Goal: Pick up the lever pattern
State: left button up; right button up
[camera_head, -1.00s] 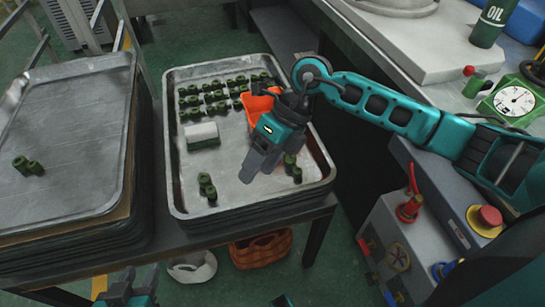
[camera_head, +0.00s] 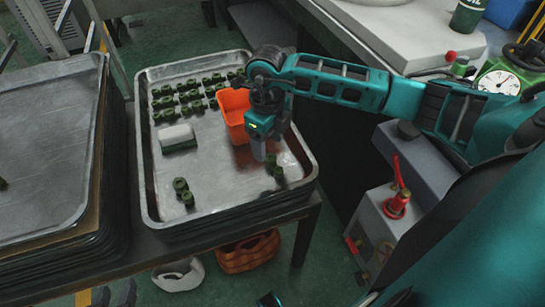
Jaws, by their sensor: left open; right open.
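Small dark green lever patterns lie in the metal tray (camera_head: 225,205). One (camera_head: 183,192) lies alone near the front left. Another (camera_head: 275,170) lies at the right, partly hidden by my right gripper (camera_head: 259,157). Several more (camera_head: 185,92) stand in rows at the back. My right gripper is open, points down over the tray, and its fingertips appear just left of the right-hand pattern; I cannot tell if they touch.
An orange bin (camera_head: 234,113) stands in the tray behind my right gripper. A white and green block (camera_head: 177,138) lies left of it. A second tray stack (camera_head: 45,150) is at the left. A machine with a red lever (camera_head: 397,200) stands at the right.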

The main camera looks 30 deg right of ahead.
aim_at(270, 157)
jog(key=f, duration=0.3)
jog(key=f+b, duration=0.1)
jog(key=f, duration=0.1)
jog(key=shift+w+d+f, duration=0.1)
jog(key=shift+w+d, duration=0.05)
jog(key=shift+d, duration=0.1)
jog(key=c, duration=1.1)
jog(key=shift+r, duration=0.2)
